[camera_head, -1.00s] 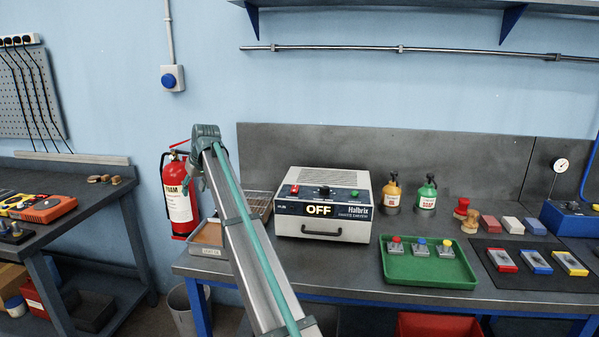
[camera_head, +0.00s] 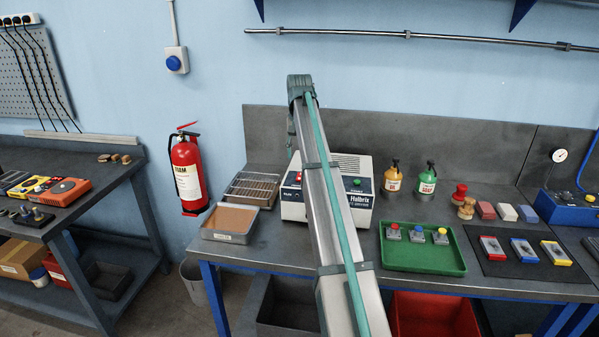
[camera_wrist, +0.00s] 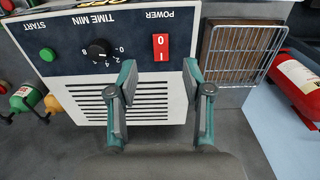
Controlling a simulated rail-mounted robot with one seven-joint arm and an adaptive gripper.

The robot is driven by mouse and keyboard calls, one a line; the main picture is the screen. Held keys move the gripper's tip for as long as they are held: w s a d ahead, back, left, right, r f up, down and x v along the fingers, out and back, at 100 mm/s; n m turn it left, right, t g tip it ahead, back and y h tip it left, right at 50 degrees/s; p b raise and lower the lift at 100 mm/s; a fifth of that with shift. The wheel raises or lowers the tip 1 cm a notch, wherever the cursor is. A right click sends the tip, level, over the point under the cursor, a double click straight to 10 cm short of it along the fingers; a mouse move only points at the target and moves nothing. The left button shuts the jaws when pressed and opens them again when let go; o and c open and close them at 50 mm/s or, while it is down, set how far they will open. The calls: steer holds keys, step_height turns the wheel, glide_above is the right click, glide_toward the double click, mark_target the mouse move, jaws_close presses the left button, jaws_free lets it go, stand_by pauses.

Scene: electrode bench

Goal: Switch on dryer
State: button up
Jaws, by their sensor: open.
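The dryer, a white box with a dark control panel (camera_head: 355,212), stands on the bench behind my arm in the head view. In the wrist view, upside down, I see the red rocker power switch (camera_wrist: 161,47), the black time dial (camera_wrist: 97,51) and the green start button (camera_wrist: 47,54). My gripper (camera_wrist: 160,78) is open and empty, its fingers over the dryer's top, pointing towards the switch. I cannot tell the remaining gap.
A wire rack (camera_head: 252,187) and a tray (camera_head: 230,222) lie left of the dryer. Two spray bottles (camera_head: 393,178) (camera_head: 427,181) and a green tray (camera_head: 420,262) with push buttons stand to its right. A fire extinguisher (camera_head: 187,175) hangs on the wall.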

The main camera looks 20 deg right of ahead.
mark_target(299, 179)
step_height(299, 179, down, 8)
steer(key=shift+f+p, duration=0.25)
steer(key=shift+p, duration=0.7)
